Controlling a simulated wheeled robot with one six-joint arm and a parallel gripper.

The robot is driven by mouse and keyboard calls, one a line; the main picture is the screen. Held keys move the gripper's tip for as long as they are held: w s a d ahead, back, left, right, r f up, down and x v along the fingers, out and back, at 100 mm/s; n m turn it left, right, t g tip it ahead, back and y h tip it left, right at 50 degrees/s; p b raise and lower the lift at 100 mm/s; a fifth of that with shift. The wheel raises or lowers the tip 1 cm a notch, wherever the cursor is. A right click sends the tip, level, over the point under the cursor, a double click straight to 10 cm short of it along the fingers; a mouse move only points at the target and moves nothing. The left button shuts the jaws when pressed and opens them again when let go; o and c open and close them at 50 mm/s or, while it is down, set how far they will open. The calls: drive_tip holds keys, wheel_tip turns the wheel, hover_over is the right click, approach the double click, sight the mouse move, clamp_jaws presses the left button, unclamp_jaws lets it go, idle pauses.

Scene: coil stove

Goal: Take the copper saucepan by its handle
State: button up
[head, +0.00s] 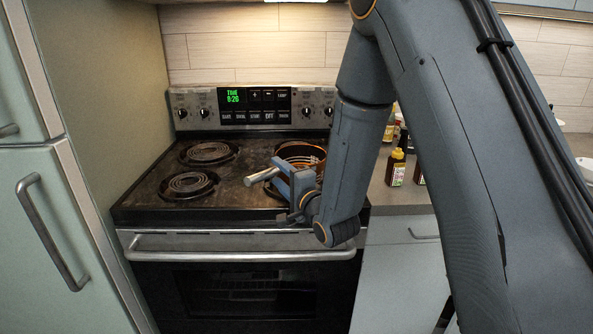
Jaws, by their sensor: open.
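The copper saucepan (302,149) stands at the right side of the stovetop, over the right-hand burners. Its brown-copper rim shows, and its lower right side is hidden by my arm. Its pale handle (260,176) points left and toward the front of the stove. My gripper (281,180) is open at the inner part of the handle, in front of the pan. The gripper covers where the handle joins the pan. I cannot tell whether the handle lies between the fingers or whether they touch it.
The coil stove (150,196) has two bare left burners and an oven bar (230,255) along its front. Sauce bottles (396,167) stand on the counter to the right. A fridge (75,215) stands at the left. The left stovetop is clear.

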drive_tip(key=p+x, duration=0.2)
drive_tip(key=x, duration=0.4)
drive_tip(key=shift+a+r, duration=0.1)
clamp_jaws()
drive_tip(key=shift+r, duration=0.2)
idle(1.1)
